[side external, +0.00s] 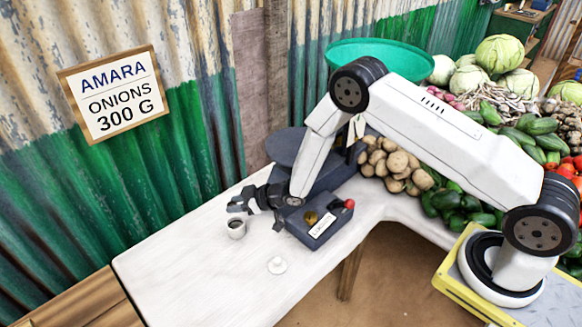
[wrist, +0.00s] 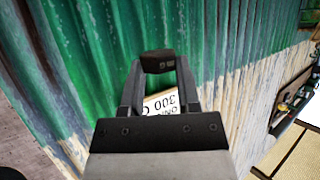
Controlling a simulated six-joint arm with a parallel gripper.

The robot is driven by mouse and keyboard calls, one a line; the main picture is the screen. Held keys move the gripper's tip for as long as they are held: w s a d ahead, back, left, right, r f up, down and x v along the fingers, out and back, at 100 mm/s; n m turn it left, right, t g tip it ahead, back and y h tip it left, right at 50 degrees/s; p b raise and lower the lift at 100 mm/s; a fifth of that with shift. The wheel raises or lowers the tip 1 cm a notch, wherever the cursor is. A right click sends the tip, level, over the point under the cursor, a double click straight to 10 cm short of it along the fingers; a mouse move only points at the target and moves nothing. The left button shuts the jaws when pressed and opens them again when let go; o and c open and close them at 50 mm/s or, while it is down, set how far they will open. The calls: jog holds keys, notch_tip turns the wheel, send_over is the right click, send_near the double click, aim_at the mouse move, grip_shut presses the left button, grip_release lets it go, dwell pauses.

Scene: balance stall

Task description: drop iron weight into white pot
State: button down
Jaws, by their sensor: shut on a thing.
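My gripper (side external: 254,203) is shut on the iron weight (wrist: 158,62), a small dark block held between the fingertips in the wrist view. In the side view the weight is small and hard to tell from the dark fingers. The white pot (side external: 237,229) is a small round cup with a dark inside, upright on the white table. My gripper is close to the pot, with its fingertips above or just behind the rim; the exact height gap is unclear. The pot does not show in the wrist view.
A dark scale (side external: 318,222) with a brass piece and a red knob stands right of my gripper. A small white lid-like thing (side external: 277,265) lies in front. The table (side external: 185,275) is clear at the left. Potatoes (side external: 395,165) and a green bowl (side external: 400,55) are behind.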

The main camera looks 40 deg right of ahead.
jog(key=shift+f, duration=0.15)
jog(key=shift+f, duration=2)
jog(key=shift+f, duration=0.1)
jog(key=shift+c, duration=1.2)
grip_release()
jog(key=shift+r, duration=3)
